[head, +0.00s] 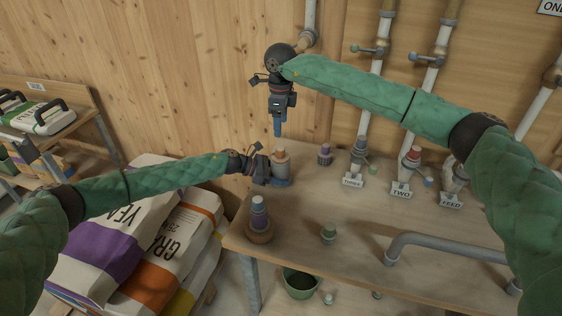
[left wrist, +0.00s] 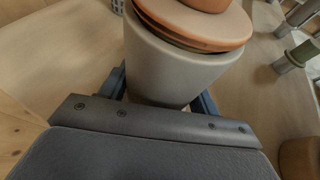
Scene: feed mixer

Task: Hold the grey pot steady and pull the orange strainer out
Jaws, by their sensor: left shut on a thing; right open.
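The grey pot (head: 282,171) stands at the back left of the wooden bench. It fills the upper middle of the left wrist view (left wrist: 165,72). The orange strainer (head: 281,154) sits in the pot's mouth; its broad rim (left wrist: 215,38) shows a little above the pot's edge in the left wrist view. My left gripper (head: 281,182) is shut on the pot from the left side, blue fingers on either side of its lower body. My right gripper (head: 277,130) is open and points down, empty, just above the strainer and apart from it. The strainer's lower part is hidden inside the pot.
A small green-topped piece (head: 328,233) and a grey pipe rail (head: 440,243) are in front. Several valves and labelled pipes (head: 403,172) line the back right. Feed sacks (head: 150,245) lie left.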

